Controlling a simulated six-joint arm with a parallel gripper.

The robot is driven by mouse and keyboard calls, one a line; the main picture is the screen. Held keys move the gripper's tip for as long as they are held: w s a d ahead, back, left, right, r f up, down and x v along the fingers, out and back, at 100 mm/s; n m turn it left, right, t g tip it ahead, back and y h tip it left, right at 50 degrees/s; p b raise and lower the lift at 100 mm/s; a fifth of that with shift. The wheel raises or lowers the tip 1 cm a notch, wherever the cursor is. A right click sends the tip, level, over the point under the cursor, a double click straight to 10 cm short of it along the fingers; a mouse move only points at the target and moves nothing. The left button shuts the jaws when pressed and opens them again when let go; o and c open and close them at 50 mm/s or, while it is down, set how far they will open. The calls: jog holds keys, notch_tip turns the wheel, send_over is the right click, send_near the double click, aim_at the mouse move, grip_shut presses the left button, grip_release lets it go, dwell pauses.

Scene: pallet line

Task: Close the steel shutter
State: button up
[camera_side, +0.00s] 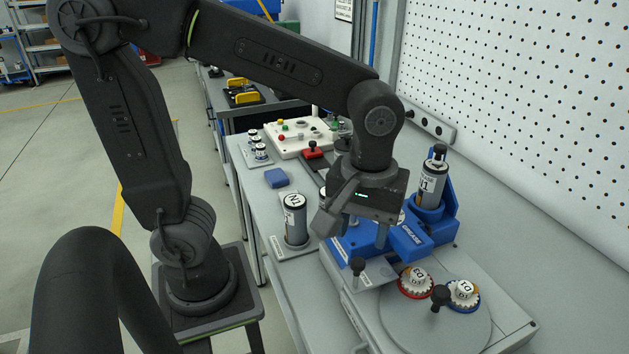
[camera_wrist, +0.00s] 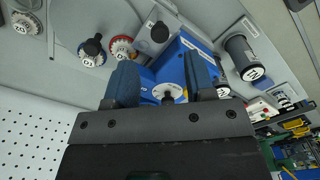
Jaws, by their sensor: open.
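The steel shutter looks to be the flat grey plate (camera_side: 372,276) with an upright black knob (camera_side: 358,266), at the front edge of the blue grease station (camera_side: 405,245). In the wrist view the plate (camera_wrist: 146,38) and its black knob (camera_wrist: 160,32) lie beyond the fingertips. My gripper (camera_side: 368,238) is open, pointing down over the blue station behind the knob, not touching the knob. In the wrist view my two blue-padded fingers (camera_wrist: 160,68) frame the blue station, with a pale round part between them. Part of the station is hidden by my gripper.
A grey turntable (camera_side: 440,335) carries a red-rimmed gear (camera_side: 416,281), a blue-rimmed gear (camera_side: 463,293) and a black knob. A grey cylinder (camera_side: 295,222) stands left; another canister (camera_side: 433,185) sits in a blue holder. A pegboard wall (camera_side: 530,110) bounds the right.

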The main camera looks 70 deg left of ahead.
notch_tip(320, 180, up, 8)
jog(key=s+a+f+m+t, duration=0.3)
jog(key=a+f+m+t, duration=0.2)
jog(key=a+m, duration=0.3)
jog(key=shift+s+a+m+t, duration=0.3)
jog(key=shift+s+a+m, duration=0.05)
jog(key=shift+m, duration=0.15)
notch_tip(320, 180, up, 4)
jog(key=n+g, duration=0.6)
jog(key=n, duration=0.3)
send_over(358, 261)
notch_tip(358, 261, down, 13)
jog(key=shift+f, duration=0.2)
grip_shut()
